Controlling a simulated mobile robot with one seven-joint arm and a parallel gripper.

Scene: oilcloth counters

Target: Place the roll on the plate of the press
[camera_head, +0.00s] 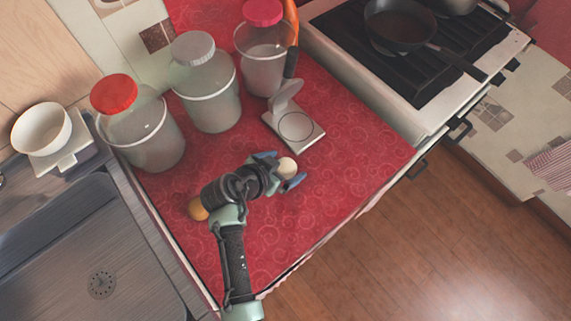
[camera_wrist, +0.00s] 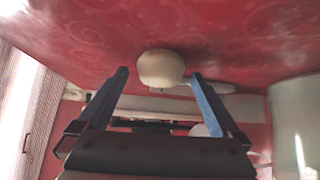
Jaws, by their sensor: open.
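The roll (camera_head: 288,166) is small, pale and rounded, on the red cloth. In the wrist view the roll (camera_wrist: 161,69) appears at the fingertips, between the two blue fingers. My gripper (camera_head: 281,169) is open around or just short of it; I cannot tell whether the fingers touch it. The press (camera_head: 295,128) stands just beyond, its round flat plate low and its lid raised on the far side. In the wrist view, a pale flat edge behind the roll looks like part of the press (camera_wrist: 215,87).
Jars with a red lid (camera_head: 140,128), a grey lid (camera_head: 207,85) and a pink lid (camera_head: 263,50) stand behind. An orange-brown round thing (camera_head: 198,208) is partly hidden by my arm. The stove (camera_head: 410,70) is right, the sink (camera_head: 90,250) left. The cloth's front right is clear.

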